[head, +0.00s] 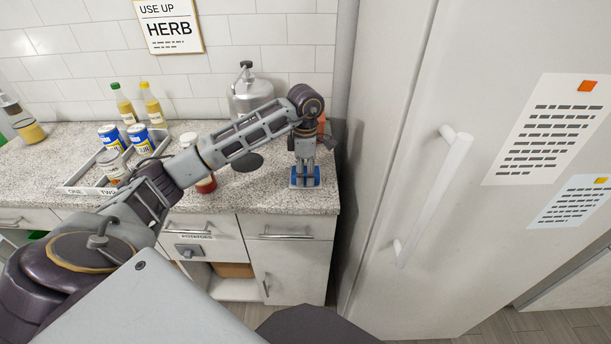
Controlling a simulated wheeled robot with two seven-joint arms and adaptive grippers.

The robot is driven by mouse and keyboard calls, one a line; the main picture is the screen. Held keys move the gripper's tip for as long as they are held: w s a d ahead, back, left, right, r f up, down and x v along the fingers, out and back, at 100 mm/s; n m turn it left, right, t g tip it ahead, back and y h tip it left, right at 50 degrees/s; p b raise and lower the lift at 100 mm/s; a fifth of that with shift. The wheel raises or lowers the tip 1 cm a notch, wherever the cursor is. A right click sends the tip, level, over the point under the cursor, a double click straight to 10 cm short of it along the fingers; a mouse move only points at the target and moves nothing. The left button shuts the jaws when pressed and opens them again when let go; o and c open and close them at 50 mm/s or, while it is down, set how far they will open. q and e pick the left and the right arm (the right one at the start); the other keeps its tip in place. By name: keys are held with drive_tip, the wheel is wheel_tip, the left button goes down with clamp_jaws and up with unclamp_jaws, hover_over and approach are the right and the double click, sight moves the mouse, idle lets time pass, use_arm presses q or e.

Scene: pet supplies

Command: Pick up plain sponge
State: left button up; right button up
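A small blue block with a pale lower edge, which looks like the sponge (318,176), lies on the speckled counter near its right front corner. My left arm reaches across the counter from the left. My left gripper (306,176) points straight down at the block, and its fingers overlap the block in the picture. The gripper hides the middle of the block. I cannot tell whether the fingers are closed on it or only in front of or above it. The block appears to rest on the counter. My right gripper is not in view.
A divided tray (72,188) with several cans stands on the left of the counter. A red-labelled bottle (205,184) stands behind my forearm. A metal canister (250,92) is at the wall. A tall fridge (400,200) bounds the right side.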

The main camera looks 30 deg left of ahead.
sight(305, 171)
use_arm(q)
drive_tip(key=shift+c, duration=1.4)
drive_tip(key=shift+r, duration=0.1)
wheel_tip(305, 171, up, 8)
drive_tip(key=shift+r, duration=0.9)
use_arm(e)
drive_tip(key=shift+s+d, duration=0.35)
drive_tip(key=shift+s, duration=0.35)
